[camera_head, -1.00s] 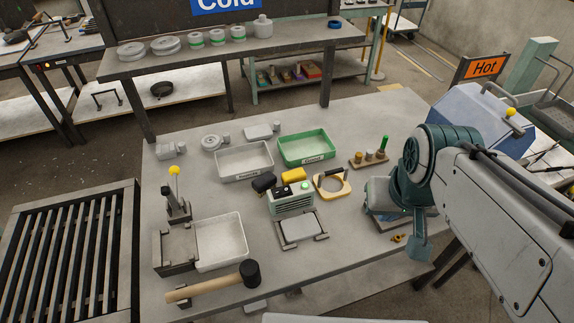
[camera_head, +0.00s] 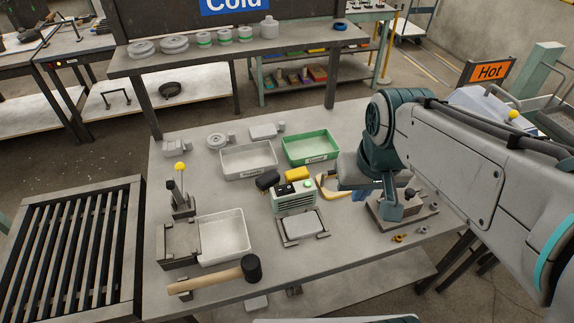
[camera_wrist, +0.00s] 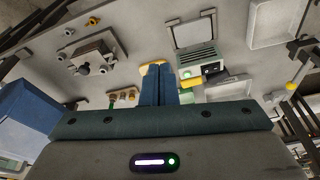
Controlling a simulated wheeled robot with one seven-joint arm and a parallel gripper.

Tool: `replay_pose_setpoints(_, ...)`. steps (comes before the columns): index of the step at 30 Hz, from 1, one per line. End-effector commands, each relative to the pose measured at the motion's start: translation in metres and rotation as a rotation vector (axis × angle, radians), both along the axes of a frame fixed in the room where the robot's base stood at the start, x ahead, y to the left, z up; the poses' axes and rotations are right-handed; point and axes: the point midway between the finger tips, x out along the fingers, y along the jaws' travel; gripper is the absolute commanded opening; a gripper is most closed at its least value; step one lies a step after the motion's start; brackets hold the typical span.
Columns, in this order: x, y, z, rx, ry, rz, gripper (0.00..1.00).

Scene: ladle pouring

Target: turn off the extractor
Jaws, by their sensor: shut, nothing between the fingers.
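The extractor (camera_head: 293,199) is a small pale-green box with a slatted front, standing mid-table. Its top has a dark switch block (camera_head: 285,188) and a round green-lit button (camera_head: 307,184). In the wrist view the extractor (camera_wrist: 197,58) is upside down, just right of my fingers, with the green light and dark switch visible. My gripper (camera_wrist: 158,68) has blue fingers pressed together with nothing between them. In the head view its blue fingers (camera_head: 361,194) show only partly, behind my arm, right of the extractor and apart from it.
A yellow block (camera_head: 298,174) and a black piece (camera_head: 267,180) sit behind the extractor. A framed plate (camera_head: 301,225) lies in front. Green and white trays stand behind; a mallet (camera_head: 222,276) lies front left.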

Motion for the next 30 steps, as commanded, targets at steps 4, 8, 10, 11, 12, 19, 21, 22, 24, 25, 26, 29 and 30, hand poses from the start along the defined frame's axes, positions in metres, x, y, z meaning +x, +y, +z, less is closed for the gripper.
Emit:
replay_pose_setpoints(4, 0.046, 0.026, 0.005, -0.013, 0.069, 0.065, 0.0)
replay_pose_setpoints(8, 0.085, 0.055, 0.005, -0.041, 0.124, 0.114, 0.0)
replay_pose_setpoints(10, 0.104, 0.073, 0.003, -0.063, 0.15, 0.137, 0.0)
replay_pose_setpoints(11, 0.112, 0.081, 0.001, -0.073, 0.161, 0.147, 0.0)
replay_pose_setpoints(12, 0.121, 0.091, -0.001, -0.086, 0.172, 0.159, 0.0)
replay_pose_setpoints(19, 0.153, 0.135, -0.013, -0.149, 0.214, 0.204, 0.0)
replay_pose_setpoints(21, 0.157, 0.141, -0.015, -0.16, 0.218, 0.21, 0.0)
replay_pose_setpoints(22, 0.158, 0.143, -0.015, -0.162, 0.22, 0.212, 0.0)
replay_pose_setpoints(24, 0.159, 0.145, -0.016, -0.167, 0.222, 0.214, 0.0)
replay_pose_setpoints(25, 0.16, 0.145, -0.016, -0.167, 0.222, 0.214, 0.0)
replay_pose_setpoints(26, 0.16, 0.145, -0.016, -0.167, 0.222, 0.214, 0.0)
replay_pose_setpoints(29, 0.16, 0.145, -0.016, -0.167, 0.222, 0.213, 0.0)
replay_pose_setpoints(30, 0.16, 0.145, -0.016, -0.167, 0.222, 0.213, 0.0)
